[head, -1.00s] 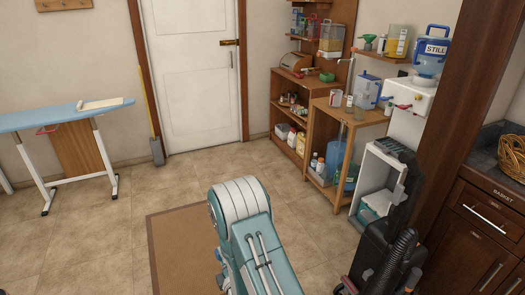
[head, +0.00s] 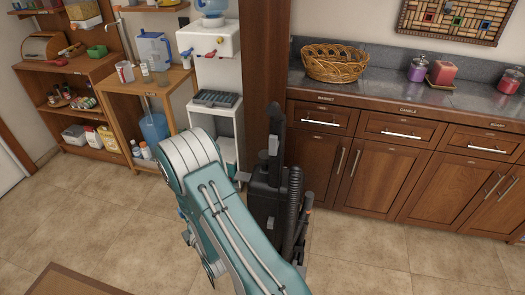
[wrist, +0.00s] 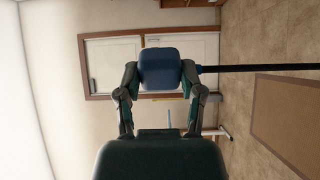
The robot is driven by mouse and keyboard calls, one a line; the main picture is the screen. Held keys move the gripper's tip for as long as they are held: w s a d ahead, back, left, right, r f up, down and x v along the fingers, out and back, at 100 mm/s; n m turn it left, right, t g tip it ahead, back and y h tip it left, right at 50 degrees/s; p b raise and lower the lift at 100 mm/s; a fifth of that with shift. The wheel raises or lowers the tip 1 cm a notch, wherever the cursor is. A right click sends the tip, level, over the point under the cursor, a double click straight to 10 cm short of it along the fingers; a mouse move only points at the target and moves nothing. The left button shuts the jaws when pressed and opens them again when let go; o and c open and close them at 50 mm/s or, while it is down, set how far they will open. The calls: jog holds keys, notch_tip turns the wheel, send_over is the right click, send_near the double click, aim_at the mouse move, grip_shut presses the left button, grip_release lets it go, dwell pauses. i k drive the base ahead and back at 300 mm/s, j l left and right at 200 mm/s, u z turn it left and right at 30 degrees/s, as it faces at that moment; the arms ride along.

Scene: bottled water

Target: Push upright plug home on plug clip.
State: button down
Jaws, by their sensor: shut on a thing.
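My gripper (wrist: 160,75) shows in the wrist view with its two fingers shut on the sides of a blue block, which looks like the plug (wrist: 160,55). A thick dark cord (wrist: 260,68) runs from the plug to the picture's right, toward the floor side of this turned view. The black upright vacuum (head: 266,190) stands in the head view, just right of my teal arm. A small grey piece on its handle (head: 273,146) may be the plug clip; I cannot tell.
A water dispenser (head: 209,54) and a wooden shelf stand (head: 178,78) are behind my arm. Wooden cabinets (head: 385,170) with a wicker basket (head: 335,64) on top line the right. Tiled floor (head: 370,260) before the cabinets is clear. The wrist view faces a door (wrist: 190,60).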

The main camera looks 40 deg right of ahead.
aim_at(241, 176)
jog(key=i+j+z, duration=0.2)
jog(key=z, duration=0.25)
jog(key=i+j+z, duration=0.2)
jog(key=z, duration=0.25)
jog(key=i+j+z, duration=0.15)
jog(key=j+z, duration=0.3)
jog(key=i+j+z, duration=0.2)
jog(key=j+z, duration=0.2)
